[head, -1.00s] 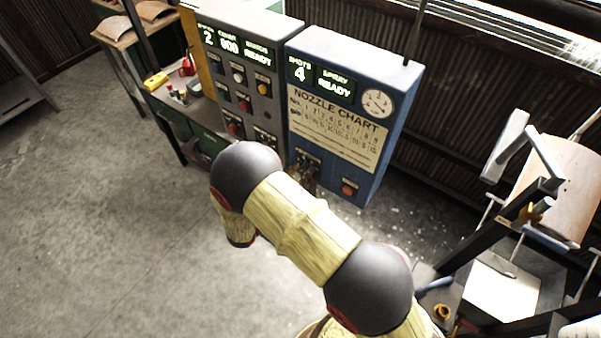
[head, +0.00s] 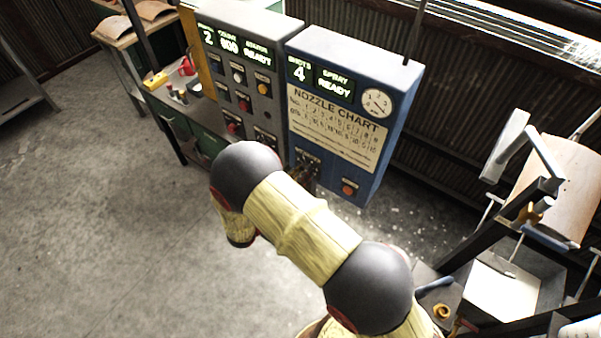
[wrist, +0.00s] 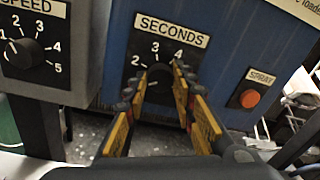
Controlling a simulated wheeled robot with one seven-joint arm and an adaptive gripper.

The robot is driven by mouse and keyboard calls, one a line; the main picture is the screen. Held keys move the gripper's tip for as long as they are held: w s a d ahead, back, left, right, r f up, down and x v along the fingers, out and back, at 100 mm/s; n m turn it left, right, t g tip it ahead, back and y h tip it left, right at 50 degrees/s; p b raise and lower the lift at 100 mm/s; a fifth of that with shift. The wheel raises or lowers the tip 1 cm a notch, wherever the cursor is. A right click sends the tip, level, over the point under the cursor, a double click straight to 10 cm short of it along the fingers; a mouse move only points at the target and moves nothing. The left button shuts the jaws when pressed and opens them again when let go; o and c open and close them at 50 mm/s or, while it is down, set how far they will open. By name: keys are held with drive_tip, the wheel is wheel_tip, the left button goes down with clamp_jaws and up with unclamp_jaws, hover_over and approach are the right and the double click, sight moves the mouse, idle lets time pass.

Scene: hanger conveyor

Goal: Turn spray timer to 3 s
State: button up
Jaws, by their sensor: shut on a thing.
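The spray timer is a dark round knob (wrist: 160,92) under a "SECONDS" label, with 2, 3 and 4 readable around it. It is on the blue cabinet (head: 350,65). My gripper (wrist: 161,75) has its yellow and black fingers on either side of the knob and is shut on it. The fingers hide the knob's sides and part of the scale. I cannot tell which number its pointer marks. In the head view my gripper (head: 304,178) is small and partly hidden behind my arm at the cabinet's lower front.
Right of the timer is an orange spray button (wrist: 250,98). To the left, a grey cabinet (wrist: 75,60) carries a speed knob (wrist: 26,51). The blue cabinet's display (head: 318,80) reads shots 4, spray ready. A rack with hanging parts (head: 530,210) stands at the right.

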drive_tip(key=shift+m+b, duration=0.3)
drive_tip(key=shift+m, duration=0.1)
drive_tip(key=m+y+b, duration=0.1)
drive_tip(key=m+b, duration=1.6)
drive_tip(key=b, duration=0.1)
drive_tip(key=shift+s+d+m, duration=0.1)
drive_tip(key=shift+m, duration=0.2)
drive_tip(key=o, duration=1.2)
drive_tip(key=shift+c, duration=0.2)
drive_tip(key=v, duration=1.2)
